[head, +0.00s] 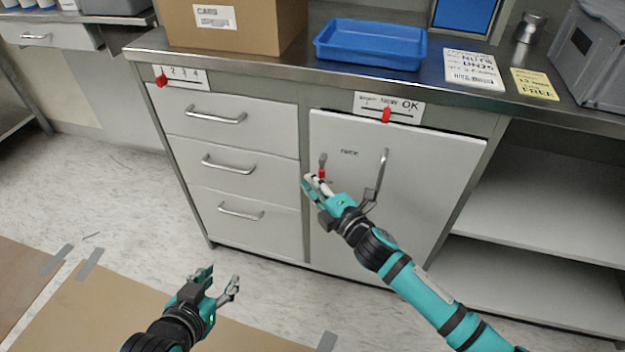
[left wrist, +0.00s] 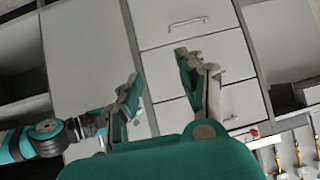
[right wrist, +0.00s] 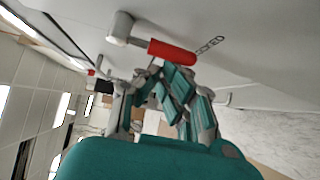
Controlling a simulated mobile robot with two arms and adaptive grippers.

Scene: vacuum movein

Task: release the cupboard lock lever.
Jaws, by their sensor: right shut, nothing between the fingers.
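The cupboard lock lever (head: 322,172) sits on the upper left of the grey cupboard door (head: 420,165), with a grey pivot and a red handle pointing down in the head view. In the right wrist view the red handle (right wrist: 172,52) runs from its grey pivot (right wrist: 121,29), just beyond my fingers. My right gripper (head: 314,183) is shut and empty, close below the lever; whether it touches cannot be told. My left gripper (head: 220,284) is open and empty, low in front of the drawers; its spread fingers show in the left wrist view (left wrist: 158,85).
A bar handle (head: 381,172) stands right of the lever on the door. Drawers (head: 235,165) are at the left, open shelves (head: 550,210) at the right. The worktop (head: 300,65) carries a cardboard box (head: 235,30), a blue tray (head: 370,45) and a grey crate (head: 592,60).

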